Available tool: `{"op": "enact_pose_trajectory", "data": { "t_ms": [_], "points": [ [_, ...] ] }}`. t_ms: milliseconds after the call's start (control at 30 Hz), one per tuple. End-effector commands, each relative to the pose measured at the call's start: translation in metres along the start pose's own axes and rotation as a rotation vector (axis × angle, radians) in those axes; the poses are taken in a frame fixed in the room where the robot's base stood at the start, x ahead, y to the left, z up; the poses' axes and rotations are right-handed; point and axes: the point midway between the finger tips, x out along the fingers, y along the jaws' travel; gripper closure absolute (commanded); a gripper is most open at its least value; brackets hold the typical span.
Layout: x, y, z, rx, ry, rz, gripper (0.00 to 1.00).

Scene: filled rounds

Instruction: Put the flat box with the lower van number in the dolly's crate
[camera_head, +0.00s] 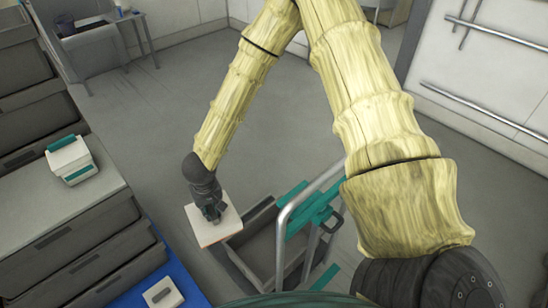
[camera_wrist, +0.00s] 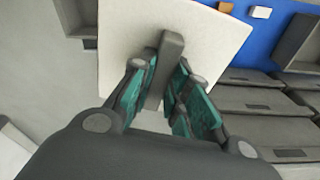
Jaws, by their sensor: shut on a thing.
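My gripper (camera_head: 212,212) is shut on the grey upright grip of a flat white box (camera_head: 228,226). In the wrist view the teal-padded fingers (camera_wrist: 165,90) close around the grip, with the pale flat box (camera_wrist: 200,35) beyond them. The dolly (camera_head: 300,215) has teal parts and a pale rail handle. I can read no van number on the held box.
A white box with teal strips (camera_head: 70,160) sits on the grey drawer units at left. A small white item (camera_head: 162,293) lies on a blue surface (camera_head: 190,285). The wrist view also shows an orange-brown item (camera_wrist: 225,7) on blue. Open floor lies behind the dolly.

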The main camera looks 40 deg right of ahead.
Motion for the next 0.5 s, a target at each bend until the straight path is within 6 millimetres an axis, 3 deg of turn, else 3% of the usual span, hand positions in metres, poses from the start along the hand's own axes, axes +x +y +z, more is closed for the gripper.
{"op": "enact_pose_trajectory", "data": {
  "t_ms": [33,500],
  "points": [
    [0.023,-0.001,0.001,0.015,0.002,0.006,1.00],
    [0.134,0.023,0.006,0.246,0.003,0.034,1.00]
  ]
}}
